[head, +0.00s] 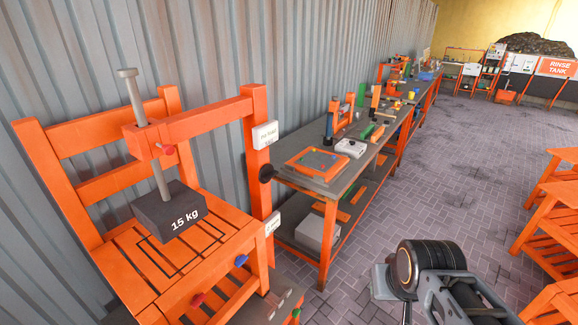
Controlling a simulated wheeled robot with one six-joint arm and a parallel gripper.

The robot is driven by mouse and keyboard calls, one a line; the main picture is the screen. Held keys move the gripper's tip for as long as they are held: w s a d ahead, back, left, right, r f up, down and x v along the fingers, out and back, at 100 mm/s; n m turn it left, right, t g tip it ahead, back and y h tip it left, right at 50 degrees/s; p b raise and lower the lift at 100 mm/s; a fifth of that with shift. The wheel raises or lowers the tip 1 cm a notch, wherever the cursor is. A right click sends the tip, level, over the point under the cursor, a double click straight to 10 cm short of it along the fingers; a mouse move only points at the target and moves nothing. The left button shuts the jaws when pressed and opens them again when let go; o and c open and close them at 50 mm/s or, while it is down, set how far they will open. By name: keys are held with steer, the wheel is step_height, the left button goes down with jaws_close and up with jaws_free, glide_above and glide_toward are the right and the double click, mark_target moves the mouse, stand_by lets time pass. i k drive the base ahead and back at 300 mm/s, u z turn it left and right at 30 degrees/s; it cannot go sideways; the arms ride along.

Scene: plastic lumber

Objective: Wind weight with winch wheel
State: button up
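A dark grey block marked "15 kg" (170,212) sits on the slatted seat of an orange wooden stand (197,262) at the left. Part of my arm, a black and grey joint, shows at the bottom right, apart from the stand. I cannot make out my gripper's fingers.
A long workbench (330,188) with several devices runs along the corrugated wall behind the stand. Orange slatted furniture (552,205) stands at the right edge. The paved floor (450,160) between them is clear. A rinse tank (557,68) is at the far right.

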mark_target(266, 172)
steer(key=u, duration=0.45)
steer(key=i, duration=0.95)
steer(key=u, duration=0.7)
